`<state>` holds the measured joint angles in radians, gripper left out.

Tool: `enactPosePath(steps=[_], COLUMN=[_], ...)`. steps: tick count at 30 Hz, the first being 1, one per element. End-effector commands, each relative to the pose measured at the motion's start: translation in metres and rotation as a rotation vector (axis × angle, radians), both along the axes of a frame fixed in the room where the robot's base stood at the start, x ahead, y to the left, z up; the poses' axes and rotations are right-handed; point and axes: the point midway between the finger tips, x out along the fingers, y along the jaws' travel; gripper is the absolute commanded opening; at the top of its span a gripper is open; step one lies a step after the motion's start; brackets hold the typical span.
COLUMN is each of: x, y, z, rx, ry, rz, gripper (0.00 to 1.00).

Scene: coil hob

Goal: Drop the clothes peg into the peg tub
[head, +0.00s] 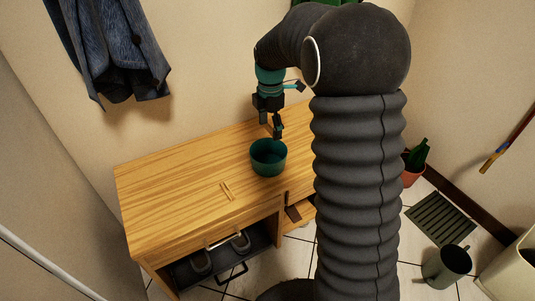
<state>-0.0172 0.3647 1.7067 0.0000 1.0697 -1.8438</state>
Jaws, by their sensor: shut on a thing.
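The peg tub (268,160), a round dark green tub, stands upright on the wooden table near its right part. My gripper (276,128) points down just above the tub's far rim, its fingers shut. A small brownish piece (268,127) shows at the fingers and appears to be the clothes peg; most of it is hidden by the dark fingers. The inside of the tub is dark, and I cannot tell what is in it.
A small wooden piece (227,191) lies on the table (165,195), left of the tub. The tabletop is otherwise clear. A shelf below holds dark items (203,264). A dark mug-like container (446,265) and a slatted mat (440,219) are on the floor at right.

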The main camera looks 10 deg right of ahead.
Motion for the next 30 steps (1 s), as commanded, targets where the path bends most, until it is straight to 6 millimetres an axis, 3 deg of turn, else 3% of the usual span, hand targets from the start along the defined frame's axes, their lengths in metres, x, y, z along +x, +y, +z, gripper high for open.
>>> enactPosePath(steps=[15,27,28,30], x=[0.0,0.0,0.0,0.0], y=[-0.001,0.0,0.0,0.0], z=[-0.052,-0.057,-0.057,-0.057], rx=[-0.001,0.0,0.0,0.0], ry=[0.002,0.0,0.0,0.0], rz=[-0.002,-0.001,-0.001,-0.001], gripper=[0.61,0.61,0.82,0.99])
